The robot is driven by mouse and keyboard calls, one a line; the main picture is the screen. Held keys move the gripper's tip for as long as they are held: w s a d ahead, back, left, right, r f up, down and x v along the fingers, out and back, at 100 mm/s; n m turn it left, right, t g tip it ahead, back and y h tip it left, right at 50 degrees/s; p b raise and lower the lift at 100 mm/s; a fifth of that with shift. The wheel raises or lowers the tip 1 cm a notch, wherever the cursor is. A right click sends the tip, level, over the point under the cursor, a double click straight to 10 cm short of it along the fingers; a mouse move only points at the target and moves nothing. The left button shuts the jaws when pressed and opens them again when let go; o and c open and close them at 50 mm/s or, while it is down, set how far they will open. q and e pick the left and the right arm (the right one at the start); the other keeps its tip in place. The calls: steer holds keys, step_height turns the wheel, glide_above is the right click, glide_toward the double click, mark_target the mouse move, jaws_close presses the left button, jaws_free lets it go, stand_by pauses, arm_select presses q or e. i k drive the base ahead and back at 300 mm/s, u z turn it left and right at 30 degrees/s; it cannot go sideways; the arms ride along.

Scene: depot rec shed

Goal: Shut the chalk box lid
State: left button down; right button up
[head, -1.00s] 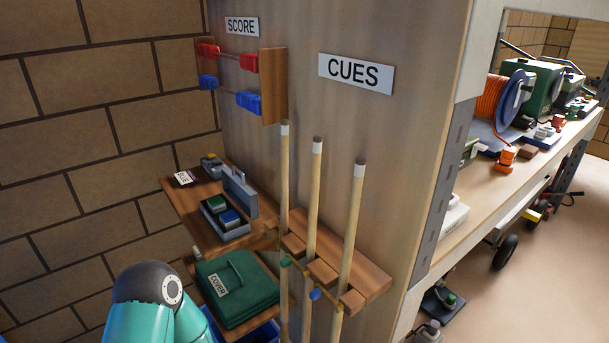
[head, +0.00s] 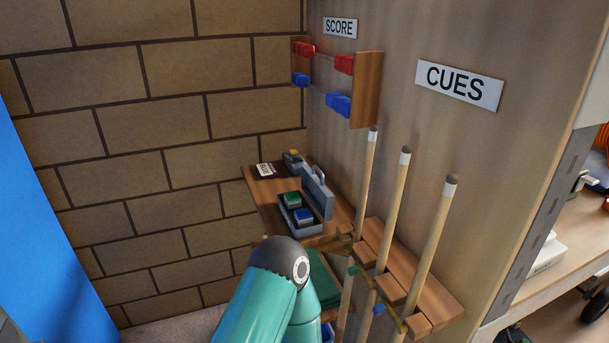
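The chalk box (head: 300,222) is a small grey box on the wooden shelf. Its lid (head: 317,193) stands up, open, on the right side, towards the panel. A green chalk cube (head: 292,200) and a blue chalk cube (head: 302,215) sit inside. A teal arm of mine with a dark joint reaches up from the bottom, in front of the shelf's near side, apart from the box. Neither gripper shows.
The shelf (head: 262,190) also holds a dark card with a white label (head: 265,170) and a small grey item (head: 293,160). Several cues (head: 395,220) stand in a wooden rack (head: 425,292) to the right. A folded green cover (head: 323,280) lies below, partly hidden by my arm.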

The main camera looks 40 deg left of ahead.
mark_target(318, 194)
steer(key=u, duration=0.3)
steer(key=k, duration=0.65)
steer(key=u, duration=0.7)
steer(key=i, duration=1)
steer(key=u, duration=0.05)
